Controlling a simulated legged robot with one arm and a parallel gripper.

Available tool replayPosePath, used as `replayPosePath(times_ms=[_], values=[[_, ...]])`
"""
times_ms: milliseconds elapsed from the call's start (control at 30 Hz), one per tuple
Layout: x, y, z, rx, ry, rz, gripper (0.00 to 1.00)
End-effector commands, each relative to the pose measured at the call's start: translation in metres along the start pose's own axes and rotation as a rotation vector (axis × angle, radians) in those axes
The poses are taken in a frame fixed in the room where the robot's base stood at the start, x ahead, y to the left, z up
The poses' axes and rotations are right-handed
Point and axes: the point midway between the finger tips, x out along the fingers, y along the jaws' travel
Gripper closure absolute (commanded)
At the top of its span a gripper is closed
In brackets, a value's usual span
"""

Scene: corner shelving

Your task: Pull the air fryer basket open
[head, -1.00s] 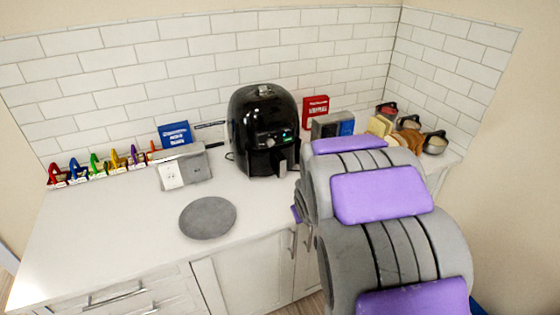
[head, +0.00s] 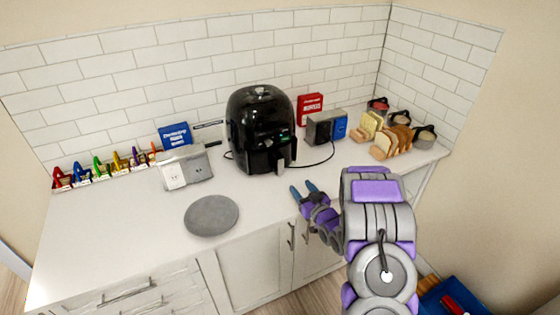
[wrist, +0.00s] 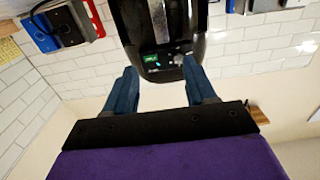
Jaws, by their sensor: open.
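The black air fryer (head: 262,125) stands upright on the white counter against the tiled wall. Its basket handle (head: 281,161) faces the front, and the basket looks closed. In the wrist view the fryer (wrist: 158,40) appears inverted at the top, with its lit green display (wrist: 150,58) between the fingers. My gripper (head: 304,187) is open and empty, in front of the fryer and to the right of its handle, apart from it. Its two blue fingers also show in the wrist view (wrist: 162,85), spread wide. The handle's grip is only partly clear in the wrist view.
A round grey plate (head: 211,215) lies on the counter at the front left. A grey-and-blue box (head: 326,127), bread slices (head: 392,142) and jars (head: 424,138) stand to the right. The counter before the fryer is clear.

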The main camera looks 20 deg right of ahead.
Motion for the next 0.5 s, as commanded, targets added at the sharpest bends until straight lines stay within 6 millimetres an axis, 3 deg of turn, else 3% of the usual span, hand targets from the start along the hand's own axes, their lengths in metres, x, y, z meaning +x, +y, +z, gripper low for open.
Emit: replayPosePath(times_ms=[167, 500], values=[[0.009, -0.001, 0.0, 0.005, 0.016, -0.005, 0.45], [0.068, -0.003, 0.0, 0.003, 0.014, -0.005, 0.45]])
